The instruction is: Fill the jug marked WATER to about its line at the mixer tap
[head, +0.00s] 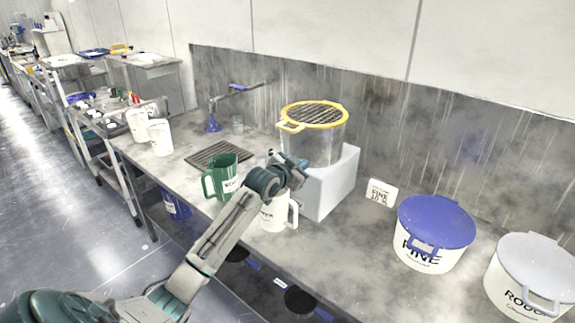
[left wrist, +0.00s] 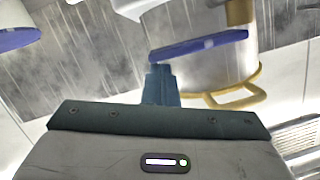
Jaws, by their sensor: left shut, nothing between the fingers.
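A white jug (head: 273,217) with a partly covered label ending in "ER" stands on the bench below my left gripper, which hides part of it. My left gripper (head: 297,164) is shut and empty in front of a clear tank (head: 322,145) with a yellow rim and grille. In the left wrist view its fingertips (left wrist: 160,70) are close to a blue bar (left wrist: 205,45) in front of the tank (left wrist: 235,65); I cannot tell if they touch. A tap (head: 212,122) with blue parts stands by the wall, near a dark drain grate (head: 205,153). My right gripper is not in view.
A green jug (head: 218,182) stands between the grate and my left arm. The tank sits on a white block (head: 335,188). A blue-lidded tub (head: 425,255), a grey-lidded tub (head: 515,285) and a small sign (head: 381,192) are to the right. White jugs (head: 160,140) stand left.

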